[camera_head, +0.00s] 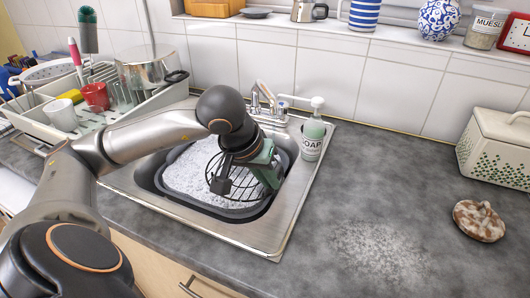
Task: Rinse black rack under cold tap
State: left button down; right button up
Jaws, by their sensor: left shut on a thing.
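The black rack (236,191) is a round wire grid in the sink (278,235), over white suds. My left gripper (232,183) reaches down into the basin and is shut on the rack. The wrist and fingers hide the rack's right part and the exact grip. The silver tap (264,98) stands at the sink's back edge, behind my left wrist. I cannot tell whether water runs from it. My right gripper is not in view.
A soap bottle (313,138) stands at the sink's back right corner. A dish rack (95,135) with mugs and a pot (150,68) is at the left. The counter between is clear.

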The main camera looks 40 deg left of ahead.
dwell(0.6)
pick_arm(q)
jog(key=s+r, duration=0.4)
jog(key=s, duration=0.1)
jog(key=shift+d, duration=0.4)
dwell(0.6)
